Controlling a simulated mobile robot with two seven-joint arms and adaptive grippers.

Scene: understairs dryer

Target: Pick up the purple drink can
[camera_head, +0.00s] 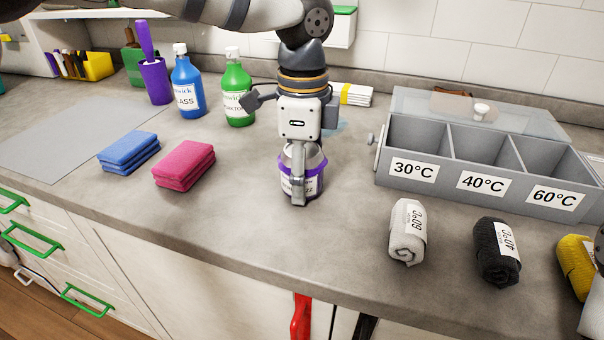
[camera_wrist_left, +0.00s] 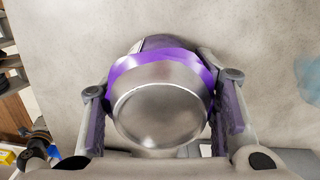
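The purple drink can (camera_head: 313,168) stands upright on the grey counter, with a silver top and a purple and white label. My left gripper (camera_head: 299,190) reaches down over it from above, with one finger across the can's front. In the left wrist view the can (camera_wrist_left: 160,100) shows its round metal top between the two fingers (camera_wrist_left: 164,115). The pads lie against its sides, and the gripper looks shut on it. The can's far side is hidden.
Blue (camera_head: 129,151) and pink (camera_head: 183,165) folded cloths lie left. A grey three-bin box (camera_head: 480,195) is right. White (camera_head: 402,245) and black (camera_head: 490,262) rolls lie near the front edge.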

